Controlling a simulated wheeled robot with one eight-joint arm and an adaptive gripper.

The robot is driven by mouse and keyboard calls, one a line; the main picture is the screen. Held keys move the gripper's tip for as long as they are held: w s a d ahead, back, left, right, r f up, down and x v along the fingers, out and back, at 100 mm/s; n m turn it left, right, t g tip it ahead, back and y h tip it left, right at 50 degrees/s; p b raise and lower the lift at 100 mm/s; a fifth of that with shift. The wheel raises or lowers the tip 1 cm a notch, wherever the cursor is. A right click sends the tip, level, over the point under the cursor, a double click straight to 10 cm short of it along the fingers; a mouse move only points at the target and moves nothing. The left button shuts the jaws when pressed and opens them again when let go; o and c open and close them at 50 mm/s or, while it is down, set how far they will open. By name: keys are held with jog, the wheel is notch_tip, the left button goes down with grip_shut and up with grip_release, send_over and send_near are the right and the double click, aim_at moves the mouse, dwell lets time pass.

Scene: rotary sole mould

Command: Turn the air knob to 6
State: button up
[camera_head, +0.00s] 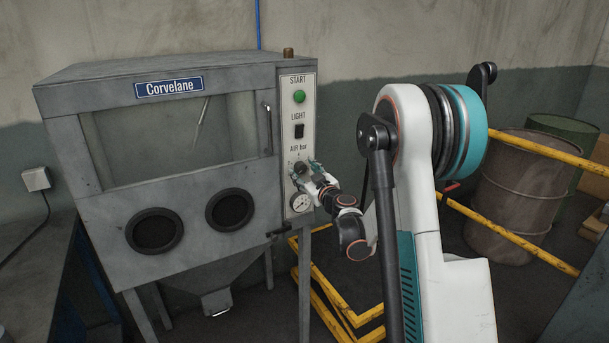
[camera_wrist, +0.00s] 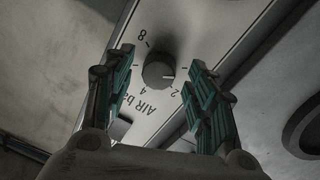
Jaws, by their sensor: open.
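The air knob (camera_wrist: 158,72) is a round dark dial on the pale control panel (camera_wrist: 172,22). Its white pointer mark faces right in the wrist view, close to the 2. The 8 and 4 show on its left side; the 6 is not readable. My gripper (camera_wrist: 161,62) is open, with one teal-and-black finger on each side of the knob and a visible gap to it. In the head view my gripper (camera_head: 307,171) is at the panel below the AIR bar label, partly covering the knob.
The grey Corvelane cabinet (camera_head: 90,92) carries the panel. Above the knob are the black light switch (camera_head: 299,131) and green start button (camera_head: 299,96); a pressure gauge (camera_head: 299,203) sits below. Yellow rails (camera_head: 510,235) and a rusty barrel (camera_head: 513,190) stand to the right.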

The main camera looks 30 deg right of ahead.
jog(key=shift+w, duration=0.3)
jog(key=c, duration=1.1)
jog(key=shift+o, duration=0.2)
